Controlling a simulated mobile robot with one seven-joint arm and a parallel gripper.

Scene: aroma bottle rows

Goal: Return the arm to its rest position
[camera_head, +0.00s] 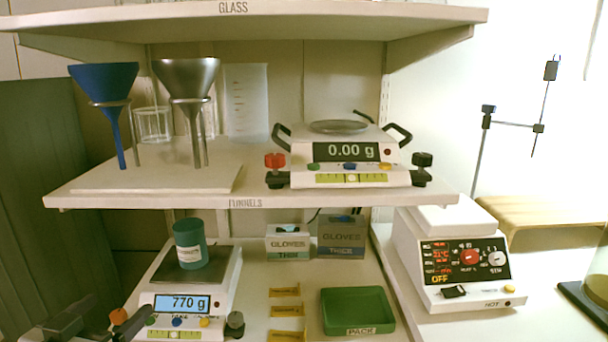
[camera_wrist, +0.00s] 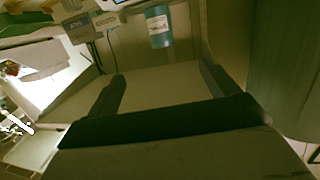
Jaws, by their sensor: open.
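My gripper (camera_head: 72,318) shows at the lower left of the head view, low and to the left of the lower scale. In the wrist view its two dark fingers (camera_wrist: 166,78) stand wide apart with nothing between them. A teal bottle (camera_head: 190,244) stands upright on the pan of the lower scale (camera_head: 182,301), which reads 770 g. The bottle, with a pale label, also shows in the wrist view (camera_wrist: 158,27), beyond the fingers and apart from them. Most of my arm is outside the head view.
The middle shelf (camera_head: 330,194) overhangs the lower scale and bears two funnels (camera_head: 187,85) and a second scale (camera_head: 345,152) reading 0.00 g. A green tray (camera_head: 357,311) and glove boxes (camera_head: 288,243) are right of the bottle. A hotplate (camera_head: 455,255) stands further right.

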